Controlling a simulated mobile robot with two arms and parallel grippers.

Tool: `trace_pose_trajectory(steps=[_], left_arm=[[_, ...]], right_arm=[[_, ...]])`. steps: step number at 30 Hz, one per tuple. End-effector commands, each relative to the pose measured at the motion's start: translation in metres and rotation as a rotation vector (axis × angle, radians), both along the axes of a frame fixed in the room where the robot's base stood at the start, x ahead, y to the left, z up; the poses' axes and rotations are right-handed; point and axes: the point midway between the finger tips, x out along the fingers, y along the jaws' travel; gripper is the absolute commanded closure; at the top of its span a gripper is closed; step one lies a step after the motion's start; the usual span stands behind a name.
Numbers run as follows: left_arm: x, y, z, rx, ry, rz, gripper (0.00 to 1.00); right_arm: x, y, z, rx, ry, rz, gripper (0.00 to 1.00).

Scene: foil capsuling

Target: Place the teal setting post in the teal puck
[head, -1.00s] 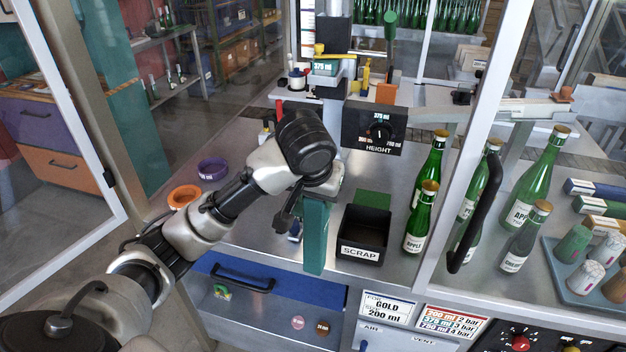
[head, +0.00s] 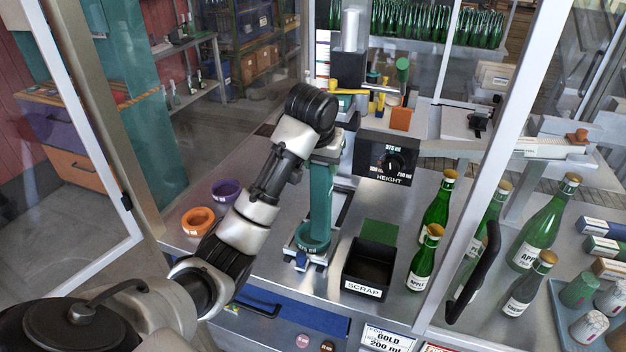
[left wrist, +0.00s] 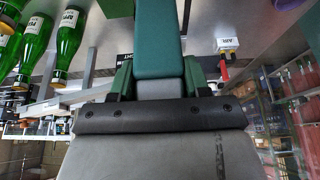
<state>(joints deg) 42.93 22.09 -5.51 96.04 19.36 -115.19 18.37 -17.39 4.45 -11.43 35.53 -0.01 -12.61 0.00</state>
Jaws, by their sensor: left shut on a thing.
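The teal setting post (head: 321,195) is a long flat-sided bar, held about upright. My left gripper (head: 327,150) is shut on its upper part; the left wrist view also shows the post (left wrist: 158,42) between the green fingers of the gripper (left wrist: 158,80). The teal puck (head: 312,248), marked 375 ml, is a ring on a metal slide. The post's lower end meets the puck's opening in the head view. I cannot tell whether it is inside the ring or just above it. My right gripper is not in view.
Purple (head: 226,192) and orange (head: 198,221) pucks stand to the left. The black scrap bin (head: 368,272) and green bottles (head: 423,262) stand close to the right. The height dial box (head: 386,160) is behind. A door frame with a black handle (head: 474,275) is at right.

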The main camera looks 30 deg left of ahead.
Motion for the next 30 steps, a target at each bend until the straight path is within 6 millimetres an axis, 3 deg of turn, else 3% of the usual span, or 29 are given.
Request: trace_pose_trajectory(steps=[1,2,10,22,30], left_arm=[[0.007,0.008,-0.018,-0.006,-0.006,0.004,0.86],[0.011,0.012,-0.021,-0.006,-0.003,0.003,0.86],[0.033,0.045,-0.032,0.001,-0.002,0.000,0.86],[0.035,0.047,-0.073,0.002,-0.003,-0.001,0.86],[0.036,0.047,-0.076,0.002,-0.005,-0.001,0.86]], right_arm=[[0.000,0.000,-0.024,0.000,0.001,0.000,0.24],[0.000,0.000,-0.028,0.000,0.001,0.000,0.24],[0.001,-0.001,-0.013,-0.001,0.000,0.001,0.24],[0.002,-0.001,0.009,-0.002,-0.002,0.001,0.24],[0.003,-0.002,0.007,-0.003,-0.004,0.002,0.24]])
